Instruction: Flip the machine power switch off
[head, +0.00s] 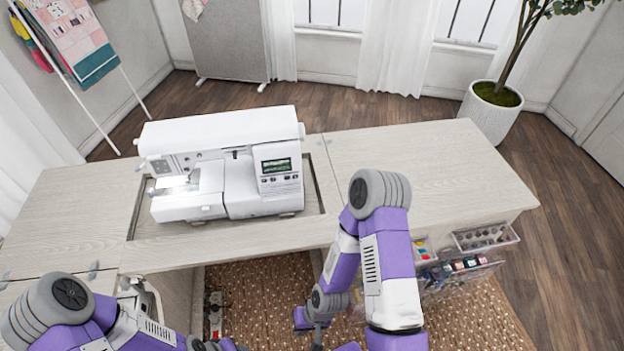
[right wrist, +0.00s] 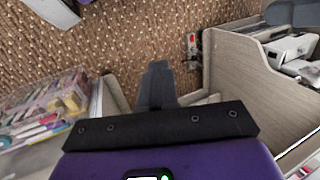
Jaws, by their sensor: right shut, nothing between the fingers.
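The white sewing machine (head: 225,165) sits in the recess of the table, with its green display and needle lamp lit. I cannot make out a power switch on its body. A small grey unit with red parts (head: 215,312) is under the table on the left; it also shows in the right wrist view (right wrist: 192,45), too small to read its state. My right gripper (head: 318,336) is low in front of the table, to the right of that unit and apart from it. Its fingers (right wrist: 157,78) are shut and empty. My left arm is at lower left; its fingers do not show.
The wooden tabletop (head: 430,170) is clear to the right of the machine. Clear bins of sewing supplies (head: 484,237) hang below its right side. In the right wrist view, a wooden panel (right wrist: 232,75) stands right of the fingers. Patterned carpet (head: 265,285) covers the floor below.

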